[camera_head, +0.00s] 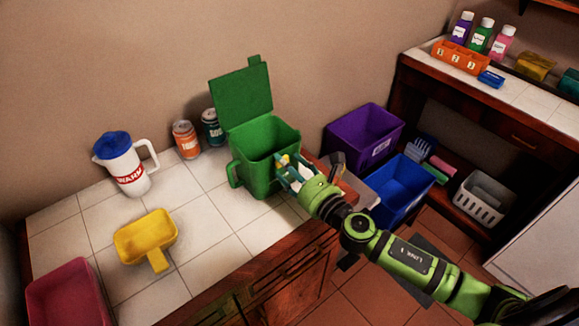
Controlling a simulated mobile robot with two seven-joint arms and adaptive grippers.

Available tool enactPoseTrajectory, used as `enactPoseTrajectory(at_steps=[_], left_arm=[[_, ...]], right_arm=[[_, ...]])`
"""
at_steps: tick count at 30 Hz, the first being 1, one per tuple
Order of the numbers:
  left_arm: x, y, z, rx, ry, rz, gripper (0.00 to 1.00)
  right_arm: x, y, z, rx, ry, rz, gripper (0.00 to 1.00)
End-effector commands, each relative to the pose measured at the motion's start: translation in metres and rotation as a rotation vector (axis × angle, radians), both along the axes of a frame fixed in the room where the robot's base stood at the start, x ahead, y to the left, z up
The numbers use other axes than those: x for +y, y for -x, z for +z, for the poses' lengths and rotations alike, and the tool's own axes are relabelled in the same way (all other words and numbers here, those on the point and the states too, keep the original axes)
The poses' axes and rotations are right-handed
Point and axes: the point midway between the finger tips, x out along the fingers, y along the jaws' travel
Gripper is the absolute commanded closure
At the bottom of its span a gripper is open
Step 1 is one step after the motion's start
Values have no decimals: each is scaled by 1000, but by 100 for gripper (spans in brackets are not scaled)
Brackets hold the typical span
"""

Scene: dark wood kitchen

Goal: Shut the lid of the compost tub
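The green compost tub (254,172) stands on the tiled counter near its right end. Its green lid (242,95) is raised, standing up at the back and leaning slightly away, so the dark inside shows. My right gripper (287,167) is at the tub's right front rim, coming in from the lower right. Its fingers look spread apart, with no object clearly held between them. A small yellow patch shows at the fingertips; I cannot tell what it is. The gripper hides part of the tub's right side. My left gripper is not in view.
A white jug with blue lid (130,172), two cans (187,140) and a yellow scoop (146,236) are on the counter left of the tub. A pink bin (68,296) is at front left. Purple (364,136) and blue (399,190) bins stand right of the counter.

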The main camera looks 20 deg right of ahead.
Motion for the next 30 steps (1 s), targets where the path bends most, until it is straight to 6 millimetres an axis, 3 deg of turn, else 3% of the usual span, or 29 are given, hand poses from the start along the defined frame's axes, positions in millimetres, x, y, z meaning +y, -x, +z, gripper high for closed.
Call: enactPoseTrajectory(at_steps=[8,21,30], left_arm=[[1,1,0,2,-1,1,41],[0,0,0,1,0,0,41],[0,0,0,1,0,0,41]], right_arm=[[-5,13,-2,3,-1,-1,41],[-29,83,-2,5,-2,-1,41],[-37,110,0,-2,-5,1,41]])
